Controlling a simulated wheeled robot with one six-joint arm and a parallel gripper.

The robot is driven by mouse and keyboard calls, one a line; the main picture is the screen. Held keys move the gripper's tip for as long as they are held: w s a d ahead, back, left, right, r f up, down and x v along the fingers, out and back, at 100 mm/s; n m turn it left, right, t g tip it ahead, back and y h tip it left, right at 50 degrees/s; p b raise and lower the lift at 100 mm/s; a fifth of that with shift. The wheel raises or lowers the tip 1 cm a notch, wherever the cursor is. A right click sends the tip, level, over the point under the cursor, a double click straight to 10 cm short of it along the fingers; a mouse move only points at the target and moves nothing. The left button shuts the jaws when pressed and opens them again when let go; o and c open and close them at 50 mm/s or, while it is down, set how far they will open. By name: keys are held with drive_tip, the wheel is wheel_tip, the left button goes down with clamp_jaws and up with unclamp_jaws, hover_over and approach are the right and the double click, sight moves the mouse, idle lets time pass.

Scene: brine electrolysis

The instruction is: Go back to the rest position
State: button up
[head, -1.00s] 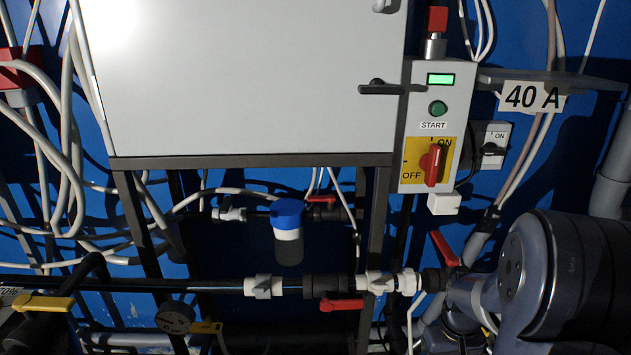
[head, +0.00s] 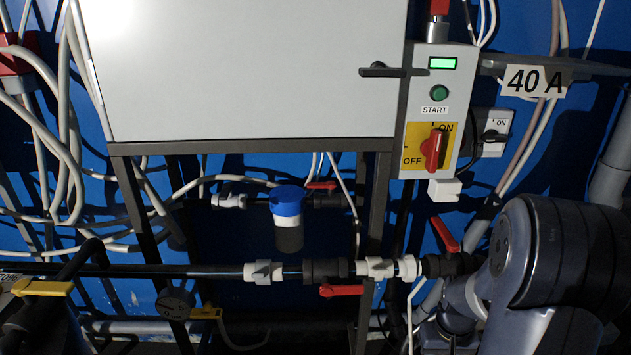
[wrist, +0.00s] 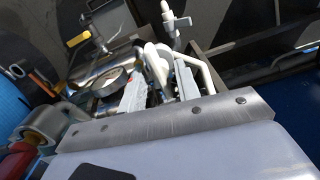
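My gripper (wrist: 160,88) shows in the wrist view as two pale grey fingers rising from a bolted metal plate. The fingers stand apart, with white piping seen between and beyond them and nothing clearly held. In the head view my arm (head: 560,260) is folded at the lower right, and my gripper is hidden or out of frame. The control box (head: 432,105) hangs beside the grey cabinet (head: 250,70). It has a lit green display (head: 442,63), a green START button (head: 439,93) and a red rotary switch (head: 432,150) with its handle near upright.
A horizontal pipe with white fittings (head: 262,272) and red-handled valves (head: 342,290) runs below the cabinet, close to my arm. A blue-capped filter (head: 288,205) hangs above it. A yellow handle (head: 42,287) and a gauge (head: 175,303) are at the lower left. Loose cables hang left.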

drive_tip(key=m, duration=0.4)
drive_tip(key=shift+m, duration=0.4)
drive_tip(key=shift+m+b, duration=0.55)
drive_tip(key=shift+m, duration=1.65)
